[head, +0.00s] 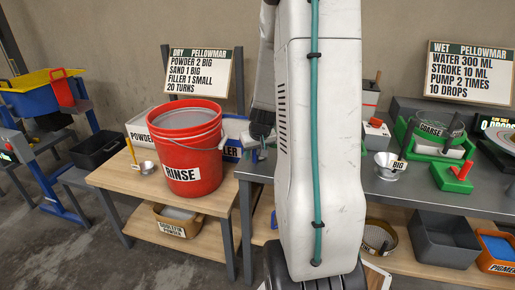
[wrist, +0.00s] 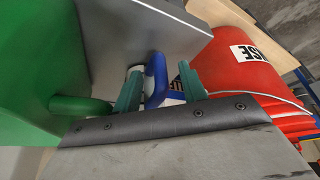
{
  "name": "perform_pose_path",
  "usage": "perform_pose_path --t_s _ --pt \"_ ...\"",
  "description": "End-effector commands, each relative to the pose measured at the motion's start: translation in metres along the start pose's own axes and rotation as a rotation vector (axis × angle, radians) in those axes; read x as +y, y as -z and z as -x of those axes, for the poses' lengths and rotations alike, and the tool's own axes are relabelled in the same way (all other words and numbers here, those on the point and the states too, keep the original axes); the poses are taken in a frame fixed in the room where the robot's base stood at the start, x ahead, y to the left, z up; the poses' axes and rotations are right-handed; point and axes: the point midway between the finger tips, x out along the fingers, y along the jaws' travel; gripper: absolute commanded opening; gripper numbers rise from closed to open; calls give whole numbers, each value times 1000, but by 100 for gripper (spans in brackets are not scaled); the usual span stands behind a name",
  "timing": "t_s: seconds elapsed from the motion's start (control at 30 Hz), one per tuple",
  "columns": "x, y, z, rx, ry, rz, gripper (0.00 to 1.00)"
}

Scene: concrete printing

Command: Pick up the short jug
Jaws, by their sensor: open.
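In the wrist view my gripper (wrist: 160,90) is open, with its two teal fingers on either side of an upright blue handle (wrist: 155,78). A pale body with a dark-lettered label shows partly behind the handle; this looks like the jug, but I cannot read the label or judge its height. I cannot tell whether the fingers touch the handle. In the head view my gripper (head: 259,147) is small and partly hidden by my arm, just right of the red bucket. The jug cannot be made out there.
The red RINSE bucket (head: 188,150) stands close on the left, also at the right of the wrist view (wrist: 238,62). A large green object (wrist: 45,70) is close on the left there.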

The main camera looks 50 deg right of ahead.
Motion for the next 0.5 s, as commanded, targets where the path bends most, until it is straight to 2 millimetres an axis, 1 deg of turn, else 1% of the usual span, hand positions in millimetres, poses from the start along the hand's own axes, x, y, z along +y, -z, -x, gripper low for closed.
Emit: perform_pose_path --t_s 0.03,0.1,0.33,0.37,0.4,0.47,0.5 --pt "0 -1 -6 -3 1 -2 42" --pt "0 0 -10 -1 0 0 42" --pt "0 0 -11 1 -1 0 42" --pt "0 0 -11 1 -1 0 39" --pt "0 0 -11 1 -1 0 28" --pt "0 0 -11 1 -1 0 11" --pt "0 0 -11 0 -1 0 0"
